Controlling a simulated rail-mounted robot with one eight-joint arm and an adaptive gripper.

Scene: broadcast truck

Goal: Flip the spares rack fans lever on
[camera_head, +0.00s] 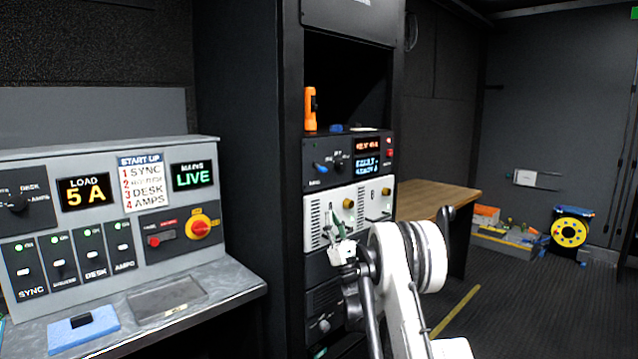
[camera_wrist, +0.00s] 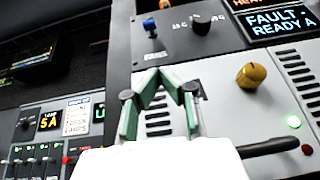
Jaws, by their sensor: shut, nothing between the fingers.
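A small blue-tipped lever (camera_head: 320,168) sits at the left of a dark rack panel (camera_head: 346,176); its label is too small to read, so I cannot confirm it is the fans lever. In the wrist view the blue lever (camera_wrist: 150,27) is above the fingertips, beside a black rotary knob (camera_wrist: 201,24). My gripper (camera_head: 337,228) is in front of the white module below that panel. In the wrist view my gripper (camera_wrist: 162,76) has its green-padded fingertips together and empty, below the lever and apart from it.
White vented modules (camera_head: 333,207) with brass knobs (camera_wrist: 251,76) lie below the lever panel. A grey console (camera_head: 60,225) with several switches stands at the left. An orange flashlight (camera_head: 310,108) stands in the open bay above. A wooden desk (camera_head: 437,196) is at the right.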

